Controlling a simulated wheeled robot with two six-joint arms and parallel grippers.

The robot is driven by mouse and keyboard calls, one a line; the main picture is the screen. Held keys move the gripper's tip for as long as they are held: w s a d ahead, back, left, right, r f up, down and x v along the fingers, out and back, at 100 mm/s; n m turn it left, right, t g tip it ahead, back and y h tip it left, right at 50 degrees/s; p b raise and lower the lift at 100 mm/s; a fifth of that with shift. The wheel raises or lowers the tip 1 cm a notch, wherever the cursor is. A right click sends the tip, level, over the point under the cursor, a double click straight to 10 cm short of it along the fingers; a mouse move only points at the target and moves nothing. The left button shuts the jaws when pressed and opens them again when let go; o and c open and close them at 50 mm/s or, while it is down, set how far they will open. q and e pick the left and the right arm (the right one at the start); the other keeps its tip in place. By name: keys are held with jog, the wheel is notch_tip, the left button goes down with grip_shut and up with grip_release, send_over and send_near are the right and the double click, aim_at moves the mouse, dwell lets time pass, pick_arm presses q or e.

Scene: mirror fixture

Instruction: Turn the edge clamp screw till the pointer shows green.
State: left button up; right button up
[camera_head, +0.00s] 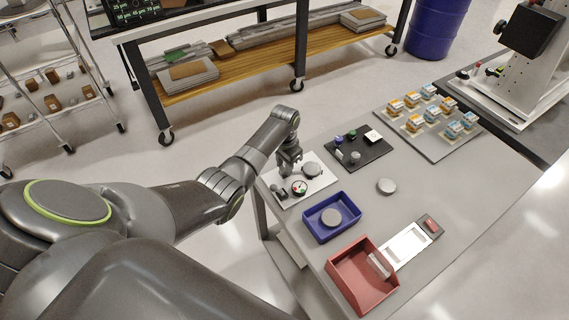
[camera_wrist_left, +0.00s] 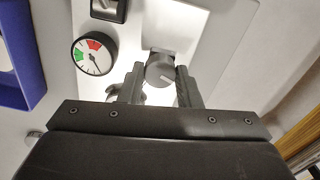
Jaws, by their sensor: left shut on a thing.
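The edge clamp screw (camera_wrist_left: 160,70) is a grey round knob with a white mark on its face. My left gripper (camera_wrist_left: 158,88) is shut on it, one finger on each side; it also shows in the head view (camera_head: 289,160) over the fixture's back edge. The dial (camera_wrist_left: 93,55) beside it has a red and a green sector on white. Its dark pointer appears to lie on the white part, outside the green. The dial also shows in the head view (camera_head: 299,187). The white fixture plate (camera_head: 324,183) carries a grey disc (camera_head: 312,170). My right gripper is out of view.
A blue tray (camera_head: 320,232) holding a grey disc stands in front of the fixture. A red bin (camera_head: 350,285) is nearer the front. A black board (camera_head: 372,156) with small parts lies to the right. The table around the loose disc (camera_head: 386,186) is clear.

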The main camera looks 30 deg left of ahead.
pick_arm(q)
jog(key=shift+r, duration=0.1)
jog(key=o, duration=1)
jog(key=shift+c, duration=0.2)
notch_tip(320, 180, up, 17)
jog(key=p, duration=0.1)
jog(key=shift+r, duration=0.2)
